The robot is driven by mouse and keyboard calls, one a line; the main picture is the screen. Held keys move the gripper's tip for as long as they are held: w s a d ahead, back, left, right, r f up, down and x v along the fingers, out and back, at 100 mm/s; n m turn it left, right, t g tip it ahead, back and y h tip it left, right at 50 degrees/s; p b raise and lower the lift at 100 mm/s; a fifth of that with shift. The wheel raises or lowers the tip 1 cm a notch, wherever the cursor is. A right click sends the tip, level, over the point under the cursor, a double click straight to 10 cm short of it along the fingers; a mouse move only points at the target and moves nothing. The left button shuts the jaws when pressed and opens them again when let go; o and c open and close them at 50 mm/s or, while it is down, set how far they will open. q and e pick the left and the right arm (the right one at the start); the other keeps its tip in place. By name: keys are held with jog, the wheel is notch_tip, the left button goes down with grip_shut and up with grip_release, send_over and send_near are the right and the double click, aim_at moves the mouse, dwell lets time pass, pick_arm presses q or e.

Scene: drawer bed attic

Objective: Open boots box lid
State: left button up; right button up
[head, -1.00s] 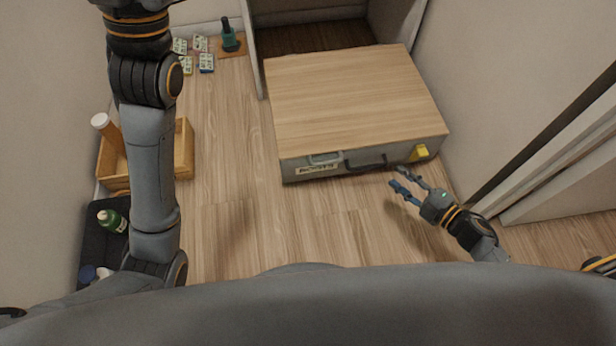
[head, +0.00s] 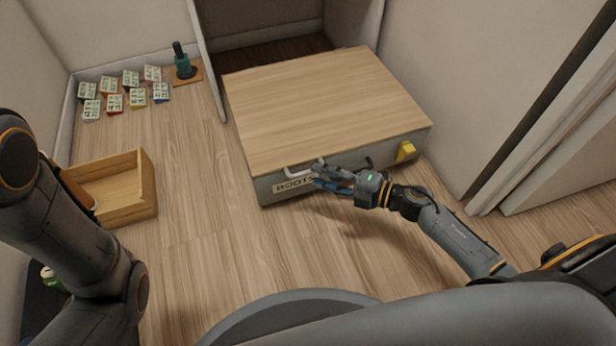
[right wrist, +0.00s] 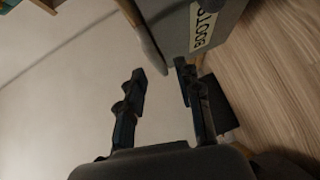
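The boots box (head: 268,185) is a grey box with a flat wood-look lid (head: 322,100), which lies shut on top. Its front carries a "BOOTS" label (head: 291,185) and a pale handle (head: 298,172) above it. The label also shows in the right wrist view (right wrist: 203,24). My right gripper (head: 319,174) is at the box front, just right of the handle and label. Its fingers are apart in the right wrist view (right wrist: 161,70), with nothing clearly held between them. Whether a finger touches the handle I cannot tell. My left arm is at the left; its gripper is not visible.
A yellow block-like part (head: 405,152) is on the box's front right. An open wooden crate (head: 135,205) stands left. A wall bounds the right. The floor before the box is clear.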

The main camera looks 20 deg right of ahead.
aim_at(309, 171)
jog(key=shift+b+x, duration=0.6)
jog(key=shift+x, duration=1.55)
jog(key=shift+c, duration=0.4)
jog(key=shift+d, duration=0.1)
grip_shut()
